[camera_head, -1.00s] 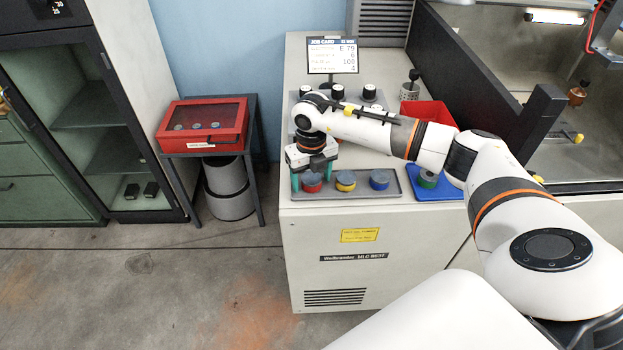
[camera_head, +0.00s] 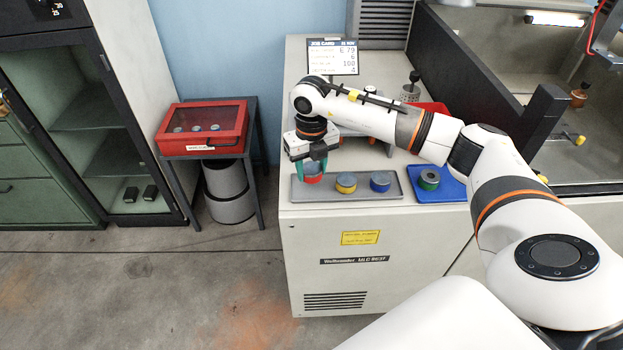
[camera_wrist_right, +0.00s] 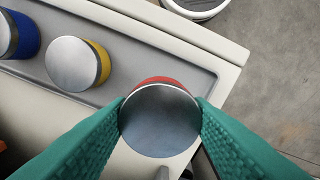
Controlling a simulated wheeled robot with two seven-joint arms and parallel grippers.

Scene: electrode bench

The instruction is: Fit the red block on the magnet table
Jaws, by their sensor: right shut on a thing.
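The red block (camera_head: 313,177) is a short round piece with a grey metal top. My right gripper (camera_head: 312,170) is shut on it, above the left end of the grey tray in the head view. In the right wrist view the red block (camera_wrist_right: 160,119) sits between the two green fingers of the right gripper (camera_wrist_right: 160,121), its grey top facing the camera. I cannot make out the magnet table for sure; the bench area behind my right arm is partly hidden. My left gripper is not in view.
The grey tray (camera_head: 350,196) holds a yellow block (camera_head: 346,184) and a blue block (camera_head: 380,182). A green block (camera_head: 428,180) sits on a blue tray (camera_head: 452,190). A job card (camera_head: 333,57) stands behind. A red bin (camera_head: 436,108) and dark machine wall lie to the right.

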